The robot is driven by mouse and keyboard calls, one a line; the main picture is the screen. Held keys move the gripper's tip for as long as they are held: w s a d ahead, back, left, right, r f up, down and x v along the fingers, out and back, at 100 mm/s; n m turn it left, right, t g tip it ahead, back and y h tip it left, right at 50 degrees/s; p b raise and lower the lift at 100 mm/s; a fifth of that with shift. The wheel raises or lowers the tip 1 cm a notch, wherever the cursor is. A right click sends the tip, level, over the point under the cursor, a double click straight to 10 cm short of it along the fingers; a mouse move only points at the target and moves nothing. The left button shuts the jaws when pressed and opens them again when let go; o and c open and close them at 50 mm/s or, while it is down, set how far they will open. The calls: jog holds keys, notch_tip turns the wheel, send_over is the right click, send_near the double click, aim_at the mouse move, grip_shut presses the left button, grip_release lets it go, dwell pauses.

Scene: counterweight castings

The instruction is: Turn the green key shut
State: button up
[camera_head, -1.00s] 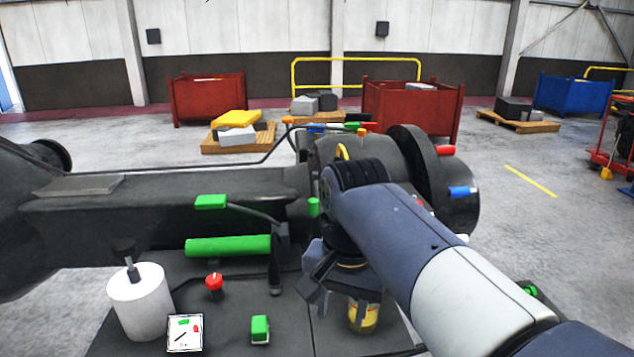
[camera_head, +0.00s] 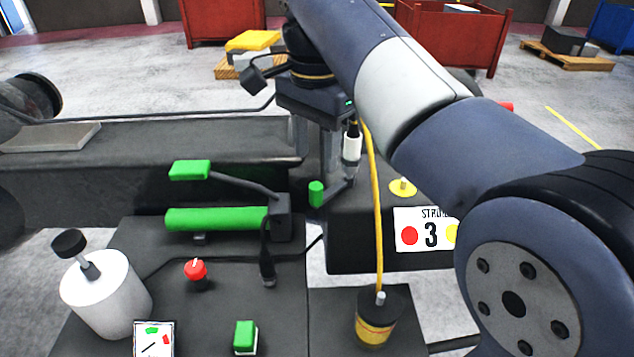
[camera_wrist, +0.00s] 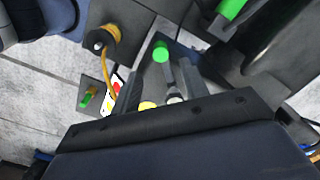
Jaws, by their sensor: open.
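A short green cylinder (camera_head: 316,193) stands at the end of a dark lever beside the machine. Its round green end also shows in the wrist view (camera_wrist: 160,52). A small green bar on a yellowish mount (camera_wrist: 87,97) shows at the left of the wrist view; it looks like a turn key, but I cannot be sure which green part is the key. My gripper (camera_head: 314,160) points down, open and empty, just above and beside the lever. In the wrist view its fingers stand on either side of the lever and green end. I cannot tell whether they touch it.
A yellow-banded cylinder (camera_head: 377,318) with a yellow cable stands in front. A plate marked 3 (camera_head: 424,230) is at right.

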aim_at(316, 186)
notch_tip(316, 186, down, 8)
jog(key=shift+r+b, duration=0.15)
jog(key=shift+b, duration=0.2)
grip_shut()
dwell(0.4)
